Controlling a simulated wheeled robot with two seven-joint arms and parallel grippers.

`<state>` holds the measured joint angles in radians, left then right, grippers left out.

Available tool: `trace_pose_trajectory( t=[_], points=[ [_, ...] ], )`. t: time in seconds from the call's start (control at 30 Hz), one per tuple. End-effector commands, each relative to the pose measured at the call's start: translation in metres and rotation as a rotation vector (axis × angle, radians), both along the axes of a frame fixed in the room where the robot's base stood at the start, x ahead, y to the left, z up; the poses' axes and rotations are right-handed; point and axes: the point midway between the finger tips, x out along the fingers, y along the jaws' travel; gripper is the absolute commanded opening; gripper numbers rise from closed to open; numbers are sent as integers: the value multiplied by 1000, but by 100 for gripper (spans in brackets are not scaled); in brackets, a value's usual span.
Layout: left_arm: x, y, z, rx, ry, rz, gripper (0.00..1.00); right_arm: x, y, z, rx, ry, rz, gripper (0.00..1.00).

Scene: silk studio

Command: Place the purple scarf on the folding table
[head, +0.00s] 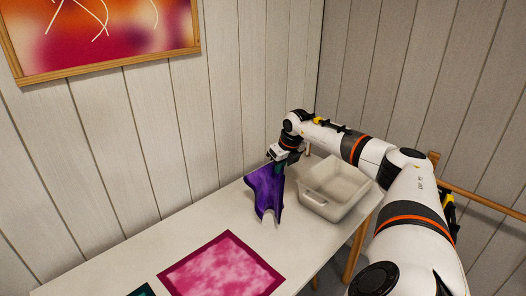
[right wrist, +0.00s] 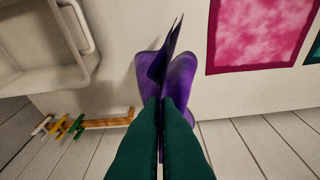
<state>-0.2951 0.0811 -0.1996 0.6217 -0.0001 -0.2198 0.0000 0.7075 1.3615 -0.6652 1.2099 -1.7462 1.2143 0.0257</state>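The purple scarf (head: 264,190) hangs in folds from my right gripper (head: 280,163) over the white table (head: 130,252). In the right wrist view, the green fingers of my right gripper (right wrist: 162,105) are closed together on the purple scarf (right wrist: 178,72). In the head view the scarf's lower end is close to the tabletop; I cannot tell if it touches. My left gripper is not in view.
A white basin (head: 335,190) stands on the table to the right of the scarf. A pink square cloth (head: 222,268) lies flat near the front, with a dark teal piece (head: 143,290) beside it. A wooden rail (head: 485,200) runs along the right wall.

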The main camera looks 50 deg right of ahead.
Motion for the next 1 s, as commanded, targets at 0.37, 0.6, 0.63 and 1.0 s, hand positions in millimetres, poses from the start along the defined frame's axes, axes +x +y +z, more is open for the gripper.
trace_pose_trajectory(
  t=[0.37,0.6,0.63,1.0],
  points=[
    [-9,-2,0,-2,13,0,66,0,0,0,-1,0,-1,0],
    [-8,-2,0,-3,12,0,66,0,0,0,-1,0,0,0],
    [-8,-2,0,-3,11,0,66,0,0,0,-1,0,0,0],
    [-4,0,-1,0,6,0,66,6,-1,0,1,-3,-61,0]
  ],
)
